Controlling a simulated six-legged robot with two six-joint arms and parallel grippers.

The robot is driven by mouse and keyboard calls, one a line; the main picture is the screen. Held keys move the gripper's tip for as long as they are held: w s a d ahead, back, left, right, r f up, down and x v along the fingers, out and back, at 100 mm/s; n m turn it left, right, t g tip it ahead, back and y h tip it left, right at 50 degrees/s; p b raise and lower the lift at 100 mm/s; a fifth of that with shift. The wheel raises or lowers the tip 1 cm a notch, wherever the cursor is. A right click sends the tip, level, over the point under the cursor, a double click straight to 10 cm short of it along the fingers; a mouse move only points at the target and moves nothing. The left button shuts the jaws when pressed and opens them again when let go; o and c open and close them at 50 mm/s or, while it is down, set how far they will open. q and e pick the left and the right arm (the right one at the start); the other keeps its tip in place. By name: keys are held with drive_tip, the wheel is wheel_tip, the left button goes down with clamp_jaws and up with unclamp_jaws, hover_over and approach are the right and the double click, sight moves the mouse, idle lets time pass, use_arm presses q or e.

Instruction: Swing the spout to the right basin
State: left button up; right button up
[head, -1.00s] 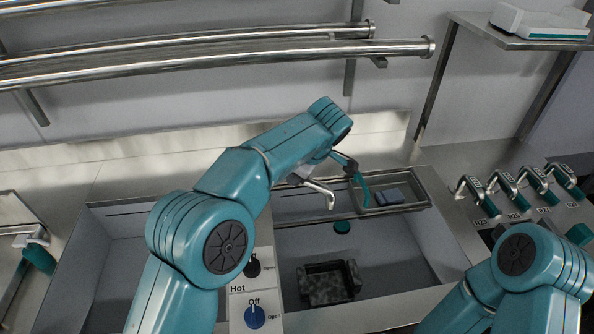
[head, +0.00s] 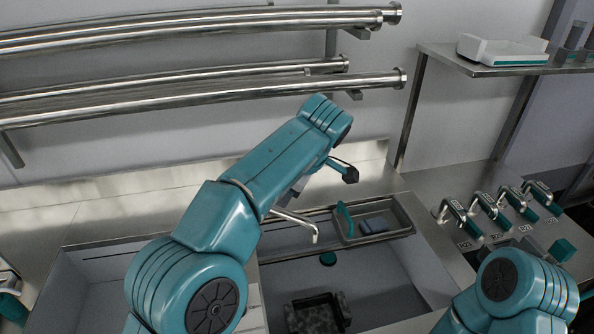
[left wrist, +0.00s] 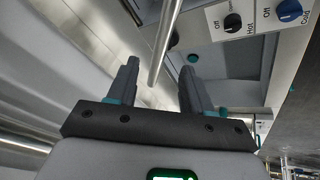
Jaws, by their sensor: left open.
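The metal spout (head: 298,222) angles down to the right, and its tip is over the back of the right basin (head: 390,275) in the head view. My left gripper (head: 349,174) is above and right of the spout tip, partly hidden behind my own forearm. In the left wrist view my left gripper (left wrist: 158,88) has its two fingers apart with nothing held. The spout (left wrist: 164,42) shows beyond the fingers, between them in the picture; I cannot tell the depth gap. Only my right arm's upper links show; its gripper is out of view.
A tray (head: 405,232) with a blue sponge (head: 377,225) and a teal-handled tool sits at the basin's back right. A dark speckled box (head: 318,314) stands in the basin. Steel pipes (head: 200,95) run along the wall.

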use_arm(q)
drive_tip(key=p+v, duration=0.1)
drive_tip(key=v, duration=0.6)
drive_tip(key=shift+w, duration=0.1)
